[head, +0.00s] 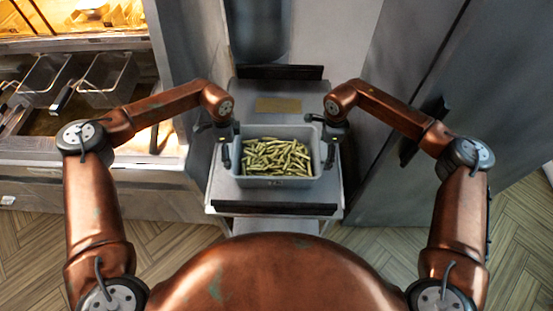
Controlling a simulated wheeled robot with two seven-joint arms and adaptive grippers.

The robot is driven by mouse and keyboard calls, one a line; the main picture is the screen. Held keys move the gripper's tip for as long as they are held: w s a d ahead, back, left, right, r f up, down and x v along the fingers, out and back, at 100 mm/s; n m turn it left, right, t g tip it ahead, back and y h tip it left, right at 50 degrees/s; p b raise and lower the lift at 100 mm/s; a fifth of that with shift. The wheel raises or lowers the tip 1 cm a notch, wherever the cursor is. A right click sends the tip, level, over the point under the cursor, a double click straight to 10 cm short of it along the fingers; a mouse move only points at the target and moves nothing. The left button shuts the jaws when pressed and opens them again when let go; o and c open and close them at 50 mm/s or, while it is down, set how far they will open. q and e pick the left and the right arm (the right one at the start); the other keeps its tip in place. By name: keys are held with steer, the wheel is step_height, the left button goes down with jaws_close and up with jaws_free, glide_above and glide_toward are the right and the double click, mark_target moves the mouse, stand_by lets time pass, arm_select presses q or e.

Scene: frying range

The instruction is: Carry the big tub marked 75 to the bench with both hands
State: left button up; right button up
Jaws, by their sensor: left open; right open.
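A grey rectangular tub (275,182) filled with green bean-like pieces (276,156) sits upright on a grey metal stand (222,190) straight ahead of me. A faint marking shows on its front wall, too small to read. My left gripper (226,158) is open at the tub's left side wall. My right gripper (328,158) is open at the tub's right side wall. Both grippers point down, with fingers close to the rim. I cannot tell whether they touch it. No bench can be made out for certain.
Fryers with wire baskets (105,75) stand at the left. A tall grey cabinet (440,130) with a dark handle stands close on the right. Dark bars edge the stand at front (274,208) and back (279,72). Wooden floor (375,262) is clear at right.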

arm_select(q)
steer(key=c, duration=2)
arm_select(e)
steer(key=c, duration=2)
steer(key=shift+r, duration=0.1)
